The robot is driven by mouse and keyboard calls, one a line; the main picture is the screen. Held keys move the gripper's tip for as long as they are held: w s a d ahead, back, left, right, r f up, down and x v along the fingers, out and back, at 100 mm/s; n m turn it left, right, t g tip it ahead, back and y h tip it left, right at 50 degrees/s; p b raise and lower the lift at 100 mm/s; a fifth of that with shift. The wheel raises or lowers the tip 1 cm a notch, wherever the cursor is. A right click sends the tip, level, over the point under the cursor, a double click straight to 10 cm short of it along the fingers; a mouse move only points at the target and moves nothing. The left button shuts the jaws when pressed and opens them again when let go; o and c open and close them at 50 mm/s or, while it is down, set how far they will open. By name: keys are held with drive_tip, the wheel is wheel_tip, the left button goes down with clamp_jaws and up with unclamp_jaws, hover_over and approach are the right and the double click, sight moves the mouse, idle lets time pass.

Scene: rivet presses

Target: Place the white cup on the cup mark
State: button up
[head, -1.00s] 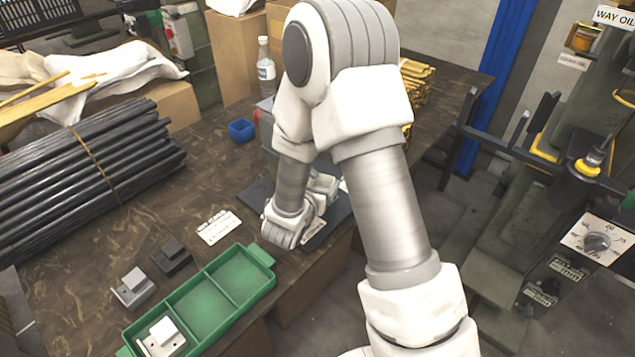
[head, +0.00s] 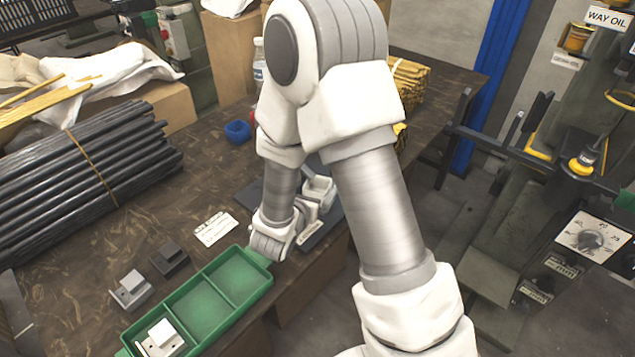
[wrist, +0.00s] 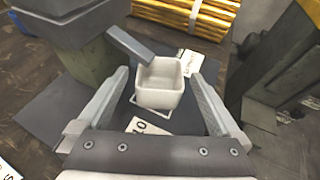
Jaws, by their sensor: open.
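The white cup (wrist: 160,84), square with rounded corners, stands upright on a dark mat (wrist: 62,125) in the wrist view. A thin white square outline, the cup mark (wrist: 188,117), shows around its base; the cup appears to stand within it. My gripper (wrist: 160,78) is open, with one finger on each side of the cup and a gap visible at both. In the head view the cup (head: 319,187) shows just right of my gripper (head: 300,215), whose fingers are largely hidden by my wrist.
A grey lever (wrist: 130,46) of a green-grey press (wrist: 85,62) reaches close to the cup's left rim. White label cards lie before and behind the cup. A green divided tray (head: 235,310), metal blocks and a blue container (head: 238,131) share the bench.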

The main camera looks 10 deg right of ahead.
drive_tip(key=p+v, duration=0.1)
drive_tip(key=v, duration=0.7)
drive_tip(key=shift+s+r, duration=0.2)
drive_tip(key=shift+r, duration=0.05)
drive_tip(key=s+d+r+m+g+h, duration=0.3)
drive_tip(key=s+d+r+m+g, duration=0.75)
drive_tip(key=d+m, duration=0.5)
drive_tip(key=s+a+r+m+t+y, duration=0.4)
drive_tip(key=s+a+r+m+y, duration=0.3)
drive_tip(key=a+m+y, duration=0.3)
drive_tip(key=r+m, duration=0.1)
drive_tip(key=m, duration=0.3)
drive_tip(key=shift+r, duration=0.4)
drive_tip(key=shift+s+a+t, duration=0.1)
drive_tip(key=shift+a+t, duration=0.05)
drive_tip(key=shift+t, duration=0.1)
